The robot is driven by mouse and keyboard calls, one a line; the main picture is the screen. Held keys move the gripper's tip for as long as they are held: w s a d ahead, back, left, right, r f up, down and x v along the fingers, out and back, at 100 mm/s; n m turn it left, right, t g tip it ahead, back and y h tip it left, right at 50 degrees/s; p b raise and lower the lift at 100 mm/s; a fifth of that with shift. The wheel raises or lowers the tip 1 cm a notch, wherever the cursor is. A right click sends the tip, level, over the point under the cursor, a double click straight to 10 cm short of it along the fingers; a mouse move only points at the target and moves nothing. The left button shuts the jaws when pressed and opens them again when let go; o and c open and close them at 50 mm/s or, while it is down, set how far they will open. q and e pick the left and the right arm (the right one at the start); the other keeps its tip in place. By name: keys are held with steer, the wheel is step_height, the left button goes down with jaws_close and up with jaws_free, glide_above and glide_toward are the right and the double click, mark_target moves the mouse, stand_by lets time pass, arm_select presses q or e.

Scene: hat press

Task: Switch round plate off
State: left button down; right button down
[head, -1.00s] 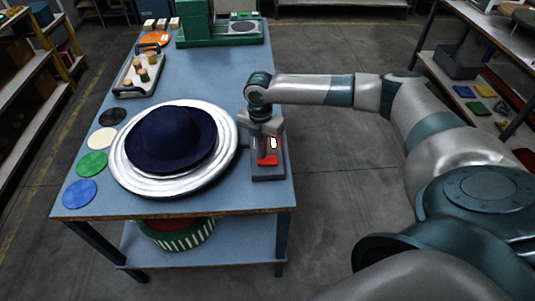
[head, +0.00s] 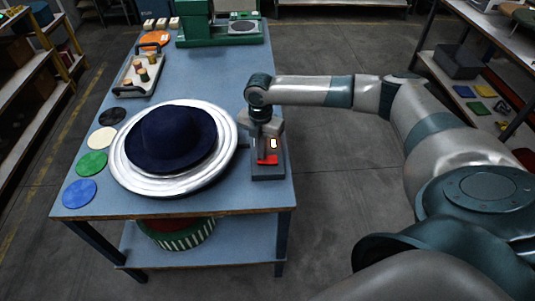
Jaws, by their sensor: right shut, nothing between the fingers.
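The round plate (head: 215,177) is a wide silver disc on the blue table, with a dark blue hat (head: 172,138) lying on it. Right of the plate stands a grey switch box (head: 268,172) with a red part (head: 269,159) and a small white, lit-looking patch on it. My right gripper (head: 266,158) points down over this box, shut and empty, its fingers at the red part. I cannot tell whether they touch it. The gripper hides part of the box. My left gripper is not in view.
Black, cream, green and blue discs (head: 80,193) lie along the table's left edge. A tray with bobbins (head: 138,75), an orange item (head: 154,39) and a green machine (head: 218,34) stand farther back. A striped basket (head: 180,237) sits on the lower shelf.

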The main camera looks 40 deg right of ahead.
steer(key=shift+f, duration=0.45)
stand_by(0.3)
step_height(320, 180, up, 7)
steer(key=p, duration=0.7)
stand_by(0.4)
stand_by(0.5)
